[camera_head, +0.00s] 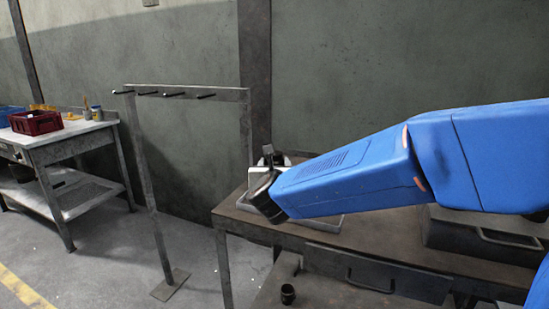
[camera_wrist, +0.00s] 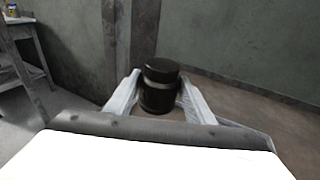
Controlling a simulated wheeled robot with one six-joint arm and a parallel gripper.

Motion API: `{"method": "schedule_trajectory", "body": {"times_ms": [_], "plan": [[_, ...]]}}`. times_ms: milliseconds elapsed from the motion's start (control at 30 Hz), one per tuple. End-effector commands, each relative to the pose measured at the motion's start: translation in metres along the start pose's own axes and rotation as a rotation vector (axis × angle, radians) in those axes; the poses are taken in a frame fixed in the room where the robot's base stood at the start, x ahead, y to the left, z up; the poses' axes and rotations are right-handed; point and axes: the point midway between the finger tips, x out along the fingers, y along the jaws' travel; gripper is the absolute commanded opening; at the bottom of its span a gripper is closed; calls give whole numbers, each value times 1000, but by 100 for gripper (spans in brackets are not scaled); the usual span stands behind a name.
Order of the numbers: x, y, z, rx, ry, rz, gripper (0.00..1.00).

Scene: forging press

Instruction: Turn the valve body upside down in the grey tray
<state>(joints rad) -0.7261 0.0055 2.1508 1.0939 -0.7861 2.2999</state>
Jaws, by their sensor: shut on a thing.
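In the wrist view the valve body (camera_wrist: 159,88) is a dark, round piece with a lighter grey band near its top. The two pale fingers of my gripper (camera_wrist: 158,97) stand on either side of it and are shut on it. In the head view my gripper (camera_head: 258,174) is over the grey tray (camera_head: 328,225) on the workbench, and the wrist and blue arm hide most of the tray. A dark upright part shows above the fingers there. I cannot tell whether the valve body touches the tray.
The brown workbench (camera_head: 385,237) carries a dark box with a handle (camera_head: 480,237) at the right. A small black cup (camera_head: 288,293) is lower down in front. A metal rack with pegs (camera_head: 150,180) stands left of the bench. A side table (camera_head: 90,135) holds a red crate (camera_head: 36,122).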

Motion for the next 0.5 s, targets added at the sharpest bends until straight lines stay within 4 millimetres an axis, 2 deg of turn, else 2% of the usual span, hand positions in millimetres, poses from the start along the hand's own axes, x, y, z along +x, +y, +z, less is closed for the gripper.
{"method": "schedule_trajectory", "body": {"times_ms": [500], "plan": [[4,0,-37,0,-1,0,24]]}}
